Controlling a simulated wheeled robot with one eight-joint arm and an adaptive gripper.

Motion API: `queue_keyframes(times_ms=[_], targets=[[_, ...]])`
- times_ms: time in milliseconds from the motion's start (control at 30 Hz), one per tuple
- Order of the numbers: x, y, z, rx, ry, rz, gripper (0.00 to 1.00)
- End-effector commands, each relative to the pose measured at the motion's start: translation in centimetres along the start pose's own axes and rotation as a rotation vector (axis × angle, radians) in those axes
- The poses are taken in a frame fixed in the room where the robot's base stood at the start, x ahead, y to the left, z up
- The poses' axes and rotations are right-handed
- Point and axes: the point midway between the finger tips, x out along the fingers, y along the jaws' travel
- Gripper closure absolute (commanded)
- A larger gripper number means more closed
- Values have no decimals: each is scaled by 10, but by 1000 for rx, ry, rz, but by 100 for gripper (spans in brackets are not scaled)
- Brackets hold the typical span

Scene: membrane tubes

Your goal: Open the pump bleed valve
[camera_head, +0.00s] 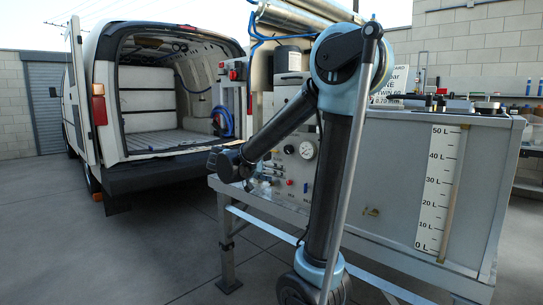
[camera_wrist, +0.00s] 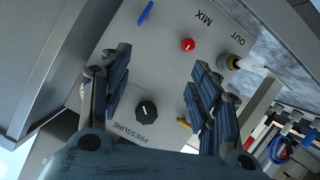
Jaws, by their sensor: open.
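In the wrist view, my gripper (camera_wrist: 158,85) is open, with its two padded fingers apart and nothing between them. It faces a grey control panel (camera_wrist: 160,72). A black knob (camera_wrist: 146,110) marked PRESSURE lies between the fingers' lower parts. A red knob (camera_wrist: 188,44) sits above the right finger, near the word MIX. A small orange-yellow piece (camera_wrist: 184,123) is partly hidden by the right finger. A blue lever (camera_wrist: 146,13) is at the top. No label reading "bleed" is legible, so I cannot tell which control is the pump bleed valve. In the head view, the panel (camera_head: 299,172) is partly behind my arm.
A fitting (camera_wrist: 235,62) marked OUT projects beside the red knob. A round gauge (camera_head: 307,149) is on the panel. A grey tank (camera_head: 395,170) with a litre scale stands to the right. An open van (camera_head: 160,142) is at the left; the floor before it is clear.

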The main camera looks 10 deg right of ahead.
Motion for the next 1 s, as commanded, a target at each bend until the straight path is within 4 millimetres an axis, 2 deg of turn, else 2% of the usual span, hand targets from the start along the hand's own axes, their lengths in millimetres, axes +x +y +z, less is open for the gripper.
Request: queue_keyframes(times_ms=[33, 200, 333, 500, 667, 1000], targets=[[-10, -17, -11, 41, 53, 2, 43], [-44, -58, -40, 195, 222, 2, 43], [-67, -80, -52, 288, 317, -12, 43], [-84, -94, -59, 355, 382, -25, 43], [-80, -96, -63, 369, 394, -26, 43], [-36, -93, -80, 368, 392, -24, 43]])
